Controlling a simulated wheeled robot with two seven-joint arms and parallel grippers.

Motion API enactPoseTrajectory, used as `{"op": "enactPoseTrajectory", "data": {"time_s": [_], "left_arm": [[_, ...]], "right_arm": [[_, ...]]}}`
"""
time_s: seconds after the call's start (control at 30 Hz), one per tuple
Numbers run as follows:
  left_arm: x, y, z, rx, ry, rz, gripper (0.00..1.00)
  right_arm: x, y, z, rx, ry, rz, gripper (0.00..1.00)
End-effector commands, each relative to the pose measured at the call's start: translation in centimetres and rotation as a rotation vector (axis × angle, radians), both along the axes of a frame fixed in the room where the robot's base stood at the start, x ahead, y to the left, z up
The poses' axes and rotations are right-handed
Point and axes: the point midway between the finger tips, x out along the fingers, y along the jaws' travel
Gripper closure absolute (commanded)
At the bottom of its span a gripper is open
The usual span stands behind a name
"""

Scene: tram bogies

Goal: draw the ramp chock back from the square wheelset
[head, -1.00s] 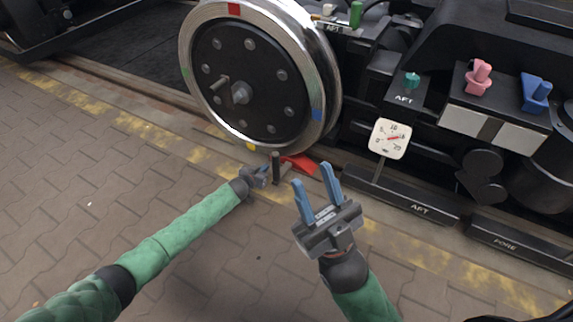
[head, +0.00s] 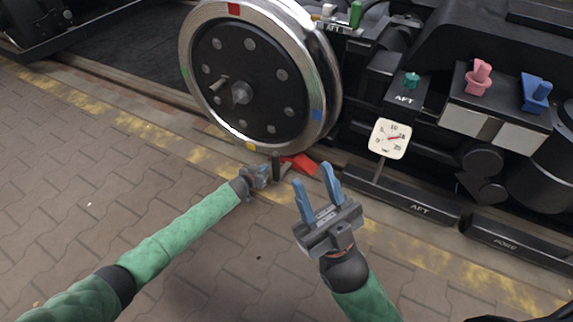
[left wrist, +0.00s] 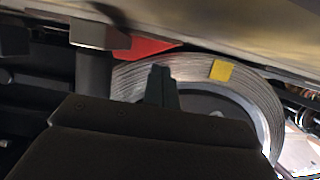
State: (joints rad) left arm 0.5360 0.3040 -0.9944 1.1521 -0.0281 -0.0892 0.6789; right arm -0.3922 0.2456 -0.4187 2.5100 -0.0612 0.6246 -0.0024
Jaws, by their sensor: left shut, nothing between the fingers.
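The square wheelset's large steel wheel (head: 243,85) stands on the rail, with red, green, blue and yellow marks round its rim. The ramp chock has a red wedge (head: 303,165) at the wheel's lower right and a dark upright post (head: 276,163). My left gripper (head: 265,173) is shut and empty just left of the post; I cannot tell whether it touches. The left wrist view shows the red wedge (left wrist: 145,48), the post (left wrist: 93,75), the wheel's yellow mark (left wrist: 221,70) and a dark finger of mine. My right gripper (head: 313,174) is open and empty, raised over the paving.
Pink (head: 479,78) and blue (head: 536,93) handles sit on the bogie. The paving (head: 110,190) in front is clear.

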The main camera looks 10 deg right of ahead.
Motion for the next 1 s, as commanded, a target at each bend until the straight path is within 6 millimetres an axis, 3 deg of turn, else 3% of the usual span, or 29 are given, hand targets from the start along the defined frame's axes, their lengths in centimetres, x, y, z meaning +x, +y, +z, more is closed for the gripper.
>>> {"op": "enactPoseTrajectory", "data": {"time_s": [1.0], "left_arm": [[-1.8,-2.4,0.0,-0.001,0.001,0.000,1.00]], "right_arm": [[0.0,0.0,1.3,-0.001,0.000,0.000,0.64]]}}
